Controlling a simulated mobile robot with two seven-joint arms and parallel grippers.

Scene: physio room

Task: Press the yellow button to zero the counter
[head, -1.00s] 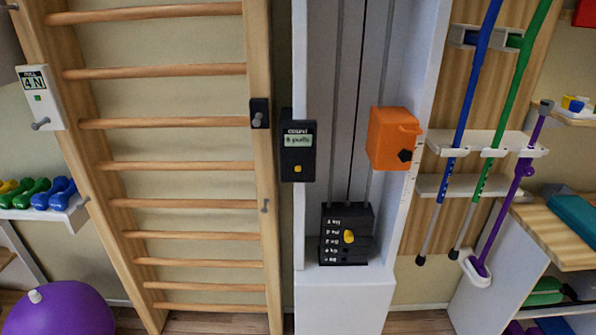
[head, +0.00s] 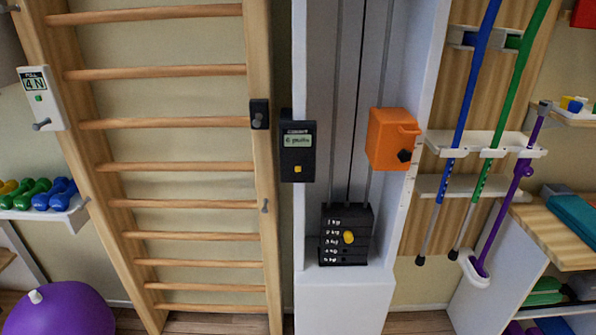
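The counter (head: 298,160) is a black box on the left post of the white pulley column, with a small pale display (head: 297,141) near its top. The display shows a short line of text, too blurred to read for certain. The yellow button (head: 298,169) is a small square on the lower half of the counter, and nothing covers it. Neither of my grippers is in the head view.
A weight stack (head: 346,235) with a yellow pin stands right of the counter. An orange box (head: 392,138) is on the column's right side. Wooden wall bars (head: 160,122) are at left, and crutches (head: 468,110) hang at right. Space before the counter is clear.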

